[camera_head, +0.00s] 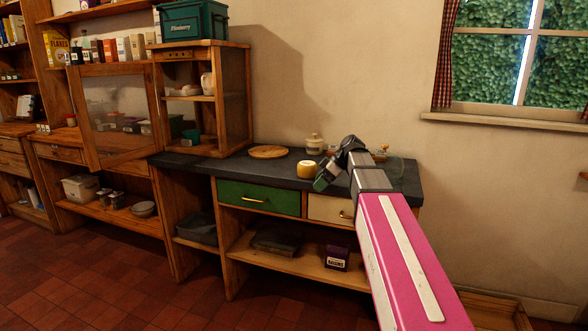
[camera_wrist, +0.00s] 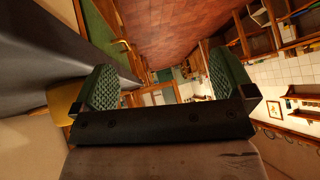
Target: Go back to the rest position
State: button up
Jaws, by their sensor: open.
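My pink arm reaches from the lower right in the head view, with my gripper (camera_head: 322,182) over the front part of the dark countertop (camera_head: 225,167). In the wrist view my gripper (camera_wrist: 164,82) has its two green ribbed fingers wide apart with nothing between them. A yellow round container (camera_head: 307,169) stands on the countertop just left of and behind the gripper. In the wrist view a yellow surface (camera_wrist: 62,103), likely the same container, shows close beside the left finger; I cannot tell whether they touch.
A green drawer (camera_head: 258,198) and a cream drawer (camera_head: 329,209) are shut below the countertop. A round wooden board (camera_head: 268,152) and a pale lidded jar (camera_head: 314,144) stand on it. A glass bowl (camera_head: 388,165) is behind my wrist. The tiled floor (camera_head: 120,285) at left is clear.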

jog(key=s+d+f+m+h, duration=0.2)
jog(key=s+f+m, duration=0.3)
jog(key=f, duration=0.5)
jog(key=s+d+f+m+h, duration=0.3)
jog(key=s+f, duration=0.5)
jog(key=f, duration=0.3)
jog(key=s+d+f+m+h, duration=0.3)
jog(key=s+f+m, duration=0.3)
jog(key=f, duration=0.5)
jog(key=shift+s+d+f+m, duration=0.25)
jog(key=shift+d+m, duration=0.45)
jog(key=shift+m, duration=0.2)
jog(key=shift+w+r, duration=0.1)
